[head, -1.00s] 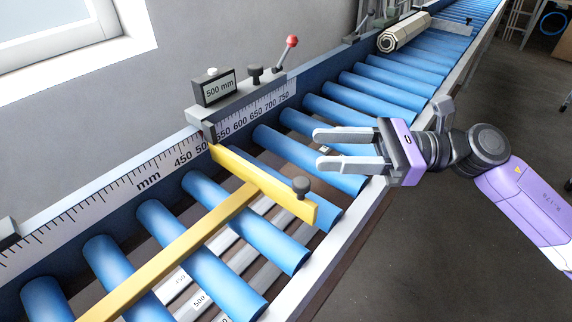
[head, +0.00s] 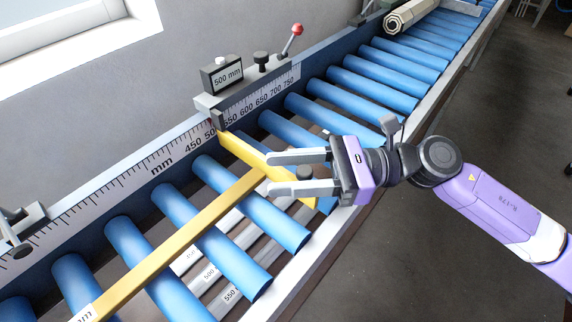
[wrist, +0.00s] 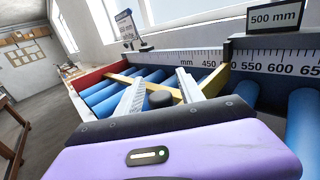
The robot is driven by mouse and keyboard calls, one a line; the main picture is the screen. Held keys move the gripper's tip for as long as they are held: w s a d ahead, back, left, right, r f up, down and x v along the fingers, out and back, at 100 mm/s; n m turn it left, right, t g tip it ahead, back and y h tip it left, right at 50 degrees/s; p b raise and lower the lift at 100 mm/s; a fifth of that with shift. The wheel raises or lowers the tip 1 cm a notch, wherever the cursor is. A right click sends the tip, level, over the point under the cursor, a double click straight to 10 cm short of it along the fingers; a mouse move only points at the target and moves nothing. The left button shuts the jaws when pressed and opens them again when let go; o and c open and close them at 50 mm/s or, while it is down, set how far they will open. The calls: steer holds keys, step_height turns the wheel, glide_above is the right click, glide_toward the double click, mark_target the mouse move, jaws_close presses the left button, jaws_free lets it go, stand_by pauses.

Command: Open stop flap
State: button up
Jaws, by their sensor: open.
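In the wrist view the knob (wrist: 161,99) also shows between the spread fingers. I cannot tell whether a finger touches it. The flap lies crosswise by the 500 mm stop block (head: 222,76) on the ruler rail.
The ruler rail (head: 140,176) runs along the wall side, with a red-tipped lever (head: 297,30) on the stop.

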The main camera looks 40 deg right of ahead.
jaws_close()
stand_by(1.4)
